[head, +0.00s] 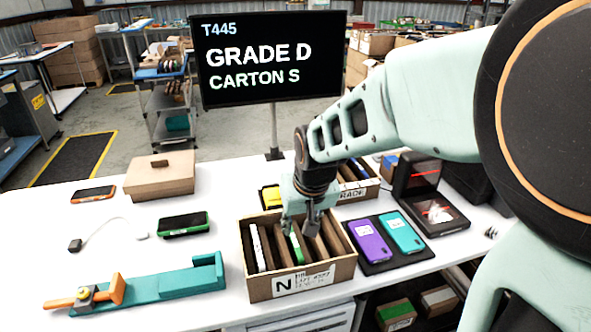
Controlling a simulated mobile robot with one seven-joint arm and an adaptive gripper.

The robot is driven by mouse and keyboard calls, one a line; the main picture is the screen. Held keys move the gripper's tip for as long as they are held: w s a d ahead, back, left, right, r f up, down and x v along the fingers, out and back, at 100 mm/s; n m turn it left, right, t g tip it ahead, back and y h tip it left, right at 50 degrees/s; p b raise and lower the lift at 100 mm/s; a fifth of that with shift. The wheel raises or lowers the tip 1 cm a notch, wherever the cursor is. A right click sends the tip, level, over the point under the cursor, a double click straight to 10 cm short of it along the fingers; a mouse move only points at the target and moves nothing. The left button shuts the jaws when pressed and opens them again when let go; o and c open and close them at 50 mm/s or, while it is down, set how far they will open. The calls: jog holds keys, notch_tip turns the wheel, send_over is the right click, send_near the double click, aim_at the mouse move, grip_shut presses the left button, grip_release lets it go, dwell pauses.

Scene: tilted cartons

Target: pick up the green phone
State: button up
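A phone with a green edge (297,250) stands on edge in a slot of the open cardboard carton marked N (340,271), with only a thin strip showing. A second green-cased phone (184,224) lies flat, dark screen up, on the white table left of the carton. My gripper (300,228) points down over the carton, right above the standing green phone. Its fingers look apart, one to each side of that phone's top. The gripper hides part of the slots, and I cannot tell whether it touches the phone.
A white phone (259,247) stands in the same carton between brown dividers. Purple (369,241) and teal (401,232) phones lie on a dark mat to the right. A teal fixture (175,286) lies front left. A second carton (361,187) and a screen post (274,130) stand behind.

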aim_at(293, 238)
jog(key=shift+a+x, duration=0.1)
jog(key=shift+x, duration=1.9)
jog(key=shift+a+x, duration=0.15)
jog(key=shift+x, duration=1.85)
jog(key=shift+r, duration=0.1)
grip_shut()
